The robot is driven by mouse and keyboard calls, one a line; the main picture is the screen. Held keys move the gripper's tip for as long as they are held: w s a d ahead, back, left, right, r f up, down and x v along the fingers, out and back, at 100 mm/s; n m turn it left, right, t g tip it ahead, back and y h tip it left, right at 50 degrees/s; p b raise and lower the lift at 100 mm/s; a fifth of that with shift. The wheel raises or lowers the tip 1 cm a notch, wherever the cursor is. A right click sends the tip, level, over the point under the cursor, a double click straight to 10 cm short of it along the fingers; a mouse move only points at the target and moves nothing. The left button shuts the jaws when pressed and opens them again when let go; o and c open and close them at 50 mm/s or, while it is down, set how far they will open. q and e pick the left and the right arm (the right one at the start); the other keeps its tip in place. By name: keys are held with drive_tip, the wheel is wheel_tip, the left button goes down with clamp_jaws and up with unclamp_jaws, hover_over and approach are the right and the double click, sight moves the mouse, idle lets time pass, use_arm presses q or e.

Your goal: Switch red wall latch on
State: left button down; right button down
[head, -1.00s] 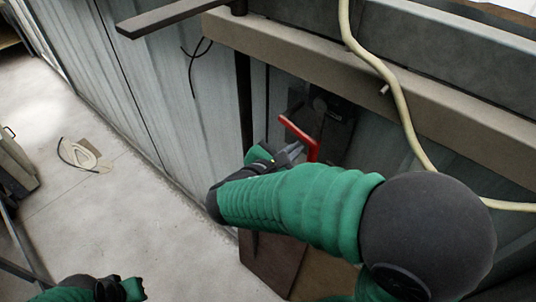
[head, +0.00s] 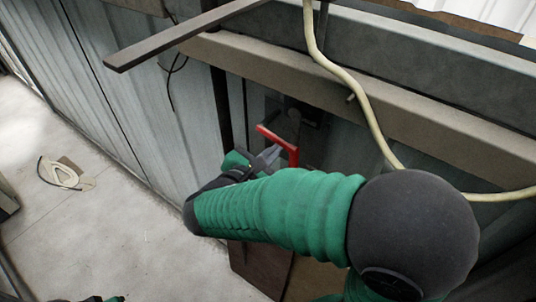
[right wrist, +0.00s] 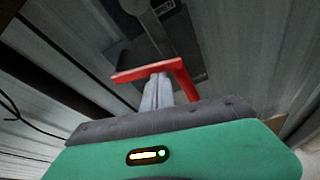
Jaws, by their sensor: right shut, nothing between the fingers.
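The red latch handle (head: 276,137) is an L-shaped bar on a dark wall plate (head: 302,116) below the beige beam. In the right wrist view the handle (right wrist: 150,72) runs across the picture, with its right end bending down. My right gripper (head: 272,156) is shut and empty, with its fingertips just below the long bar, inside the bend. In the right wrist view the fingertips (right wrist: 160,80) overlap the bar's lower edge; whether they touch it I cannot tell. My left gripper (head: 117,299) barely shows at the bottom edge, its jaws cut off.
A beige beam (head: 235,55) runs along the corrugated wall above the latch, with a cream cable (head: 345,75) hanging over it. A dark flat bar (head: 180,35) juts out at upper left.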

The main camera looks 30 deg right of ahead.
drive_tip(key=shift+d, duration=0.3)
drive_tip(key=shift+r, duration=0.2)
idle(0.5)
